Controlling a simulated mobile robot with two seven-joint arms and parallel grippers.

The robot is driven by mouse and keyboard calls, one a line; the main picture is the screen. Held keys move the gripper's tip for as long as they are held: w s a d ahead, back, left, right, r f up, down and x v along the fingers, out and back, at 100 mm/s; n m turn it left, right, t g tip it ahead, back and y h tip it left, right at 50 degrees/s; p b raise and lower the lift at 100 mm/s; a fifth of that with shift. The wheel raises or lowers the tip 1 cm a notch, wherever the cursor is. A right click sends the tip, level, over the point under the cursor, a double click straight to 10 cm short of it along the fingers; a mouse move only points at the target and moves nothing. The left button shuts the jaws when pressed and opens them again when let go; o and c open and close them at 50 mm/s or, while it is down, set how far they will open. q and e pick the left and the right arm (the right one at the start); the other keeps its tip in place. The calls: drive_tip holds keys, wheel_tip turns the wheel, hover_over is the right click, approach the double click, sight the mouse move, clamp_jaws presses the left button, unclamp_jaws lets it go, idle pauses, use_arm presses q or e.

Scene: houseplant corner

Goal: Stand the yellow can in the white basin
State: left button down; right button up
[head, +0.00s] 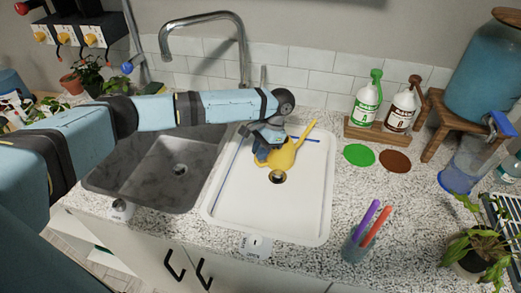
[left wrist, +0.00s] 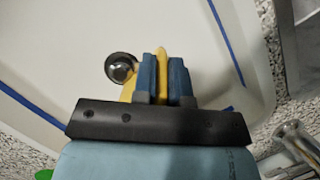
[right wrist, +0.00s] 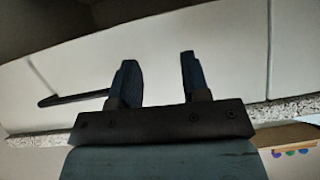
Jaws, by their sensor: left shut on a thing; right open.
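The yellow can (head: 284,157) is a small watering can with a long spout pointing up and right. It is in the far part of the white basin (head: 250,217), close to the round drain. My left gripper (head: 268,149) is shut on the can; the left wrist view shows a yellow part (left wrist: 162,75) between its fingers. Most of the can is hidden there. I cannot tell whether it touches the basin floor. My right gripper (right wrist: 158,78) is open and empty in front of white cabinet doors.
A dark grey basin (head: 150,178) lies left of the white one under the tap (head: 205,20). Blue tape marks the white basin. Green and brown bottles (head: 368,98) stand behind right, with green and brown discs. A pen cup (head: 357,244) stands at the front right.

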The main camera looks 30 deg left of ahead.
use_arm(q)
drive_tip(key=c, duration=1.2)
unclamp_jaws()
drive_tip(key=shift+f, duration=0.1)
drive_tip(key=shift+o, duration=0.2)
drive_tip(key=shift+r, duration=0.25)
drive_tip(key=v, duration=1.1)
drive_tip(key=shift+w+d+r, duration=0.1)
drive_tip(key=shift+r, duration=0.05)
drive_tip(key=shift+w+r, duration=0.1)
drive_tip(key=shift+r, duration=0.15)
